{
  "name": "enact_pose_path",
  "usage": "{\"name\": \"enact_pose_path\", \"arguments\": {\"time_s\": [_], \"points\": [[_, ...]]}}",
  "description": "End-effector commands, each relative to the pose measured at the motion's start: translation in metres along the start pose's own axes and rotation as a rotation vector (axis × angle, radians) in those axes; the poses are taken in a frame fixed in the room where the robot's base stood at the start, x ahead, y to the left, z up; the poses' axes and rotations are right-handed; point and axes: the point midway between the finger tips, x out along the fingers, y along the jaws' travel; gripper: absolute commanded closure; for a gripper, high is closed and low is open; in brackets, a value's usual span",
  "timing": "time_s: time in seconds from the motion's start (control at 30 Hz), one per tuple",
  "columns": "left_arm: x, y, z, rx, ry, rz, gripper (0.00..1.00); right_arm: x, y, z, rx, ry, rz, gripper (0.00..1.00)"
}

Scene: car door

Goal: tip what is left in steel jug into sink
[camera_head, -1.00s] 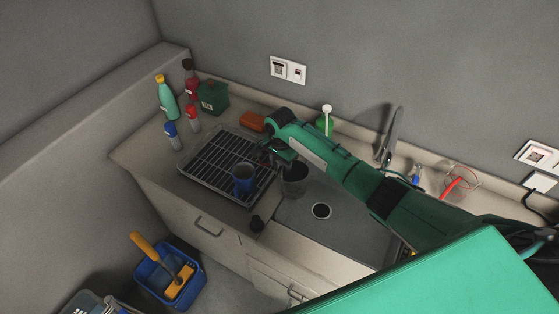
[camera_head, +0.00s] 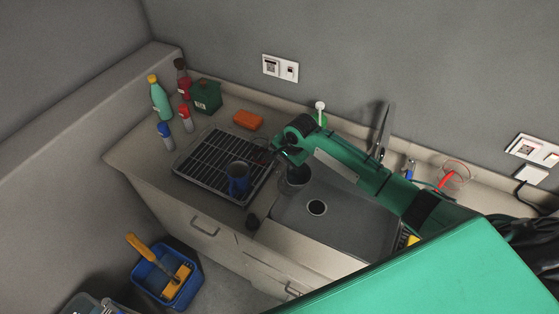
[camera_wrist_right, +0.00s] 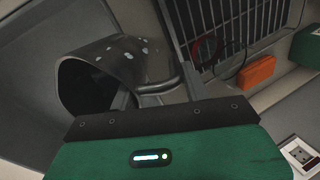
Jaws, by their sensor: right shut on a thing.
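The steel jug (camera_head: 295,181) is a dark grey metal vessel at the left end of the sink (camera_head: 345,222) in the head view. In the right wrist view the jug (camera_wrist_right: 118,58) shows its dark open mouth toward the left, with pale spots on its wall. My right gripper (camera_head: 284,157) is shut on the jug, at its handle (camera_wrist_right: 165,86). The sink has a round drain right of the jug. My left gripper is not in view.
An orange sponge (camera_head: 248,119) lies behind the rack. The tap (camera_head: 383,130) rises behind the sink. Several bottles stand at the back left.

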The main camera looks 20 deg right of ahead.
Motion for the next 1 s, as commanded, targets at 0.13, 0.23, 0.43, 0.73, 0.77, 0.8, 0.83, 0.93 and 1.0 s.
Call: {"name": "enact_pose_path", "arguments": {"time_s": [0.13, 0.23, 0.43, 0.73, 0.77, 0.8, 0.83, 0.93, 1.0], "points": [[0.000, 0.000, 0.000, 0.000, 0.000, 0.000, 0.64, -0.001, 0.007, -0.001, 0.001, -0.002, -0.034, 1.00], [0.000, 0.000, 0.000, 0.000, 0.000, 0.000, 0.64, -0.001, 0.011, 0.000, 0.001, -0.004, -0.052, 1.00], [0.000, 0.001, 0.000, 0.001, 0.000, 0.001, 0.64, -0.001, 0.020, -0.001, 0.001, -0.005, -0.086, 1.00], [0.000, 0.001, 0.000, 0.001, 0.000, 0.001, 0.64, -0.001, 0.033, -0.002, 0.002, -0.007, -0.138, 1.00], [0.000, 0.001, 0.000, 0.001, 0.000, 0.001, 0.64, -0.001, 0.035, -0.002, 0.002, -0.007, -0.143, 1.00], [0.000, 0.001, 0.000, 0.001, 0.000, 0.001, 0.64, -0.001, 0.036, -0.002, 0.002, -0.008, -0.151, 1.00], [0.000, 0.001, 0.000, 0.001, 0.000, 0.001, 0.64, -0.001, 0.037, -0.002, 0.002, -0.008, -0.157, 1.00], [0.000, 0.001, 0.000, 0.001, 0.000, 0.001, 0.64, -0.002, 0.044, -0.003, 0.002, -0.010, -0.200, 1.00], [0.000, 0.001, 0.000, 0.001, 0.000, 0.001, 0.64, -0.004, 0.046, -0.002, 0.002, -0.013, -0.256, 1.00]]}}
